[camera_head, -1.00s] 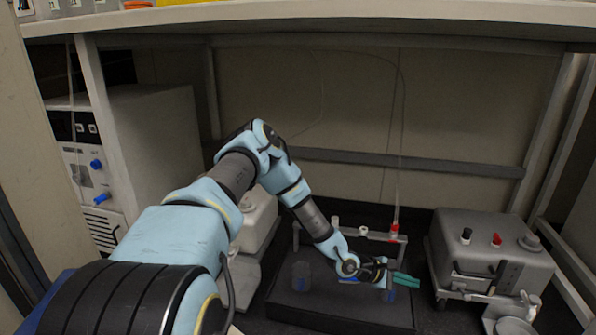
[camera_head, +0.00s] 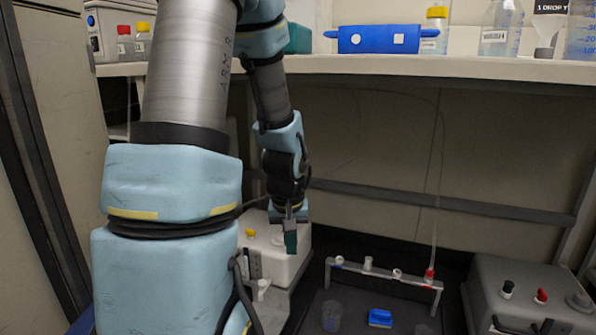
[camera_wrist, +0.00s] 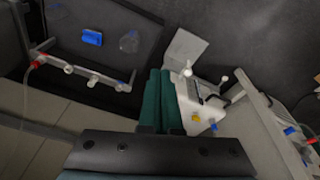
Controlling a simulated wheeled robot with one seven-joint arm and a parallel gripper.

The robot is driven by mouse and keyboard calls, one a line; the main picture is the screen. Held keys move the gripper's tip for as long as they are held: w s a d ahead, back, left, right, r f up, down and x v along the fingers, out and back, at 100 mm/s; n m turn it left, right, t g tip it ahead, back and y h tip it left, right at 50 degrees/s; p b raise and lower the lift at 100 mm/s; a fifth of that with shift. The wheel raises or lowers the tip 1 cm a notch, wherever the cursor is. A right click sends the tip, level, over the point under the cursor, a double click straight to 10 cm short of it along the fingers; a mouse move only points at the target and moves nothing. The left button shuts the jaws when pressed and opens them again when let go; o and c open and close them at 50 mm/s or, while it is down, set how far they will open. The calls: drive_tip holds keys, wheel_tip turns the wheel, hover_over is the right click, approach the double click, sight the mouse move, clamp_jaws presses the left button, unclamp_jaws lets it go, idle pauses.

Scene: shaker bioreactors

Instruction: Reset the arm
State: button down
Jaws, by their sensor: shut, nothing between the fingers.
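My arm is raised and folded at the left of the head view, its upper links in front of the shelf. My gripper (camera_head: 290,240) hangs with its green fingers pointing down, in front of the white box-shaped device (camera_head: 285,262). In the wrist view the green fingers (camera_wrist: 159,100) lie side by side, shut with nothing between them. The white device also shows just right of the fingers in the wrist view (camera_wrist: 197,112). The gripper looks apart from it in the wrist view.
A dark shaker platform (camera_head: 352,318) holds a blue block (camera_head: 380,317) and a clear vessel (camera_head: 331,316) below a metal rail (camera_head: 385,274). A grey device (camera_head: 530,297) stands at right. The shelf edge (camera_head: 440,68) runs above, with bottles and a blue rack (camera_head: 378,39).

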drive_tip(key=s+a+r+m+p, duration=0.1)
drive_tip(key=s+a+r+p, duration=0.1)
drive_tip(key=s+a+r, duration=0.45)
drive_tip(key=w+d+p+v, duration=0.1)
drive_tip(key=w+p+v, duration=0.1)
drive_tip(key=p+v, duration=1)
drive_tip(key=w+r+p+v, duration=0.1)
drive_tip(key=w+p+v, duration=0.1)
drive_tip(key=p+v, duration=1)
drive_tip(key=w+d+p+v, duration=0.1)
drive_tip(key=w+p+v, duration=0.1)
drive_tip(key=p+v, duration=1.1)
drive_tip(key=shift+w+d+r+g, duration=0.3)
drive_tip(key=shift+w+r+g, duration=0.05)
drive_tip(key=shift+g, duration=0.05)
drive_tip(key=c, duration=1.6)
unclamp_jaws()
